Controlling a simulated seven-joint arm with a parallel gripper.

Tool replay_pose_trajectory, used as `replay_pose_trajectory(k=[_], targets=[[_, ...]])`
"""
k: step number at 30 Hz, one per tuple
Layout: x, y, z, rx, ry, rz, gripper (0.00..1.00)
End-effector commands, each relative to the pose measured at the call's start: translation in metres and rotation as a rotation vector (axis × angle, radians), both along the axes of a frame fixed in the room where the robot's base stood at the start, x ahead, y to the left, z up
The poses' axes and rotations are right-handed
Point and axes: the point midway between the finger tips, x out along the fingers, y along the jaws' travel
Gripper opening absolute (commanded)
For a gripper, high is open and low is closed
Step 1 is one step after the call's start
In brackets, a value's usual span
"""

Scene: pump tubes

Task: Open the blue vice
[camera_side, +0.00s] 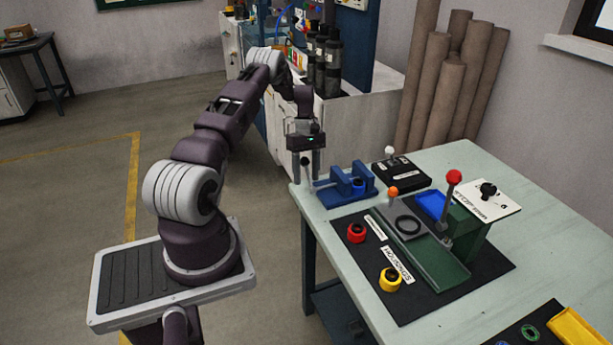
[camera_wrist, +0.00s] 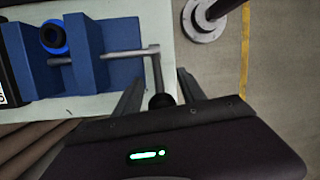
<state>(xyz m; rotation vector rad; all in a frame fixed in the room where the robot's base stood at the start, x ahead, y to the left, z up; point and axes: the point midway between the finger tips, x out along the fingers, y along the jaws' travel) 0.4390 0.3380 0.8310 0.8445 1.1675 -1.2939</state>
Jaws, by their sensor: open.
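A grey crank handle (camera_wrist: 155,65) sticks out from the vice's end and finishes in a black knob (camera_wrist: 162,100). My gripper (camera_side: 305,178) is open and points down at the handle end. In the wrist view its two fingers (camera_wrist: 163,78) lie on either side of the handle and knob. I cannot tell whether they touch it.
A black box with a white-knobbed lever (camera_side: 400,172) is behind the vice. A green press with a red-knobbed lever (camera_side: 470,225) stands to the right. Red (camera_side: 356,232) and yellow (camera_side: 390,279) rings lie on the black mat (camera_side: 425,308).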

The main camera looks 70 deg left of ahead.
Motion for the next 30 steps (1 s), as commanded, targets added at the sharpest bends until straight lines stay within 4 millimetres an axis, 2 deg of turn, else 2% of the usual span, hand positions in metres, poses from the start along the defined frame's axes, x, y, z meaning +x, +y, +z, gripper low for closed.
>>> replay_pose_trajectory(k=[6,9,22,24,26,29,30], targets=[[0.006,0.013,0.044,0.006,-0.004,0.000,0.48],[0.007,0.016,0.056,0.005,-0.003,0.000,0.48],[0.007,0.017,0.061,0.002,-0.003,0.000,0.48],[0.010,0.015,0.067,0.008,-0.009,-0.012,0.48],[0.018,0.007,0.085,0.022,-0.027,-0.049,0.48],[0.041,-0.029,0.146,0.072,-0.090,-0.190,0.48],[0.050,-0.054,0.178,0.097,-0.127,-0.274,0.48]])
